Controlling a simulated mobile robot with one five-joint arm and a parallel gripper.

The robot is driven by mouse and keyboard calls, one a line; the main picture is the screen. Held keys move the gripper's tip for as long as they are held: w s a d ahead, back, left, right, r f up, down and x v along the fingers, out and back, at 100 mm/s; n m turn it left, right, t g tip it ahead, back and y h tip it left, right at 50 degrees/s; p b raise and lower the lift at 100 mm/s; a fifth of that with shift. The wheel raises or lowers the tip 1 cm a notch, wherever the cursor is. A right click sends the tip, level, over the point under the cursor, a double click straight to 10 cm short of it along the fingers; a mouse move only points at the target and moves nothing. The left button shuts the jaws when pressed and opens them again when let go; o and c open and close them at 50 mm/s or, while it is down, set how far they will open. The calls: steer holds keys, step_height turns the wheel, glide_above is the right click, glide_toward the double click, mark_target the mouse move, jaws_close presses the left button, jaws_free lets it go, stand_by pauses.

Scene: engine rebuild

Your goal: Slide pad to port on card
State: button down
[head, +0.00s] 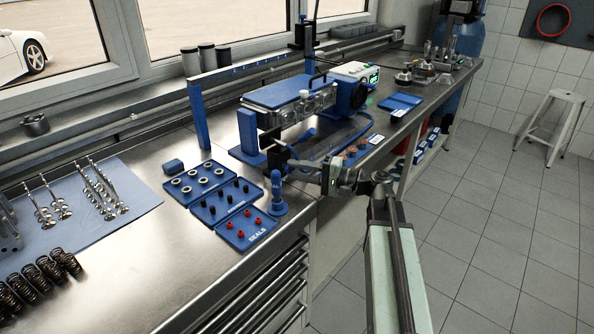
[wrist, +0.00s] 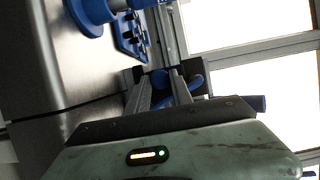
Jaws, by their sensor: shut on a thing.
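My gripper (head: 277,149) is at the near left end of the cylinder head rig, above the bench's front edge. In the wrist view my gripper (wrist: 161,78) is shut on a small blue piece (wrist: 158,79), which looks like the pad. A blue hose (wrist: 195,84) curves beside it. In the head view the pad is hidden by the fingers, and the blue hose (head: 353,129) runs in front of the rig. The metal cylinder head (head: 308,107) sits in the blue rig (head: 247,132). Its ports are too small to tell. A small white card (head: 375,139) lies near the front edge.
A blue seals tray (head: 246,229) and two more parts trays stand left of my gripper. An upright blue tool (head: 277,195) stands close by.

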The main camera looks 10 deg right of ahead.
steer(key=w+d, duration=0.2)
steer(key=d, duration=0.2)
steer(key=w+d, duration=0.6)
steer(key=d, duration=0.1)
steer(key=shift+w+d, duration=0.15)
steer(key=shift+d, duration=0.15)
steer(key=c, duration=1.1)
jaws_free()
steer(key=shift+c, duration=0.2)
steer(key=v, duration=0.7)
steer(key=shift+s+d, duration=0.3)
